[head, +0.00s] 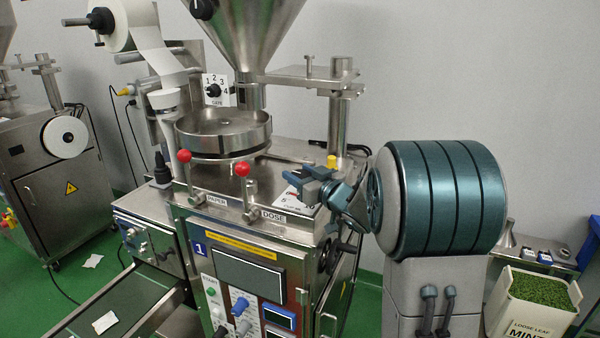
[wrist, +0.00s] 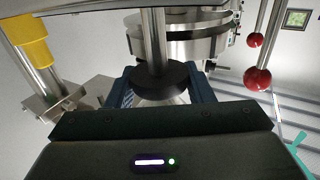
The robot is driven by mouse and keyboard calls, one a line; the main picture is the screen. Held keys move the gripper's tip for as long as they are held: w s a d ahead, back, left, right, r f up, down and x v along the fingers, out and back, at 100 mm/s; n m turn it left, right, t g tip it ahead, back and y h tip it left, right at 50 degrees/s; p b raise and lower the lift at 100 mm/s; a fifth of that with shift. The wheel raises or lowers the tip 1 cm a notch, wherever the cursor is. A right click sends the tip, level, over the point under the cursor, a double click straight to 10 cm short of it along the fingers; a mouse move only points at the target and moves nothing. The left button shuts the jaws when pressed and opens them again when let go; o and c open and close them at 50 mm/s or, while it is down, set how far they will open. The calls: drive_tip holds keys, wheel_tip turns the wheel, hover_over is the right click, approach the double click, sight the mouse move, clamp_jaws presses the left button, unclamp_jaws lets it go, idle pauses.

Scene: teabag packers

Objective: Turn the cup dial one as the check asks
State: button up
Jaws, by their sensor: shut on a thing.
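The cup dial's white number plate (head: 291,199) lies on the machine top, largely covered by my gripper (head: 309,182); a 5 and a 10 show at its edge. In the wrist view, the blue fingers of my gripper (wrist: 163,82) are shut on either side of a round black knob (wrist: 165,76). A metal rod (wrist: 153,38) shows upright above or behind the knob; I cannot tell if they join. The dial's pointer and setting are hidden. No readable check request shows; the machine's screen (head: 248,275) is dark.
Two red-ball levers (head: 242,170) stand left of my gripper, by the PAPER and DOSE labels. A yellow-topped post (head: 331,161) stands close behind it. The round steel pan (head: 224,134) and the hopper (head: 245,35) are behind. A GATE dial (head: 214,90) is farther back.

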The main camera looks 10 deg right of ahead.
drive_tip(key=n+g+y+p, duration=0.1)
drive_tip(key=n+g+y, duration=0.1)
drive_tip(key=n+g+y+p, duration=0.2)
drive_tip(key=y, duration=0.1)
drive_tip(key=shift+w+d+r, duration=0.1)
drive_tip(key=shift+d+r, duration=0.05)
drive_tip(key=n+g+y+p, duration=0.2)
drive_tip(key=n+g+y, duration=0.1)
drive_tip(key=n+g, duration=0.1)
drive_tip(key=shift+g+y+p, duration=0.3)
drive_tip(key=shift+g+y, duration=0.1)
drive_tip(key=shift+g, duration=0.2)
drive_tip(key=shift+n+g, duration=0.4)
drive_tip(key=o, duration=1)
drive_tip(key=shift+c, duration=0.2)
drive_tip(key=b+v, duration=0.2)
drive_tip(key=v, duration=1.1)
drive_tip(key=shift+d+f+b, duration=0.25)
drive_tip(key=shift+d+b, duration=0.1)
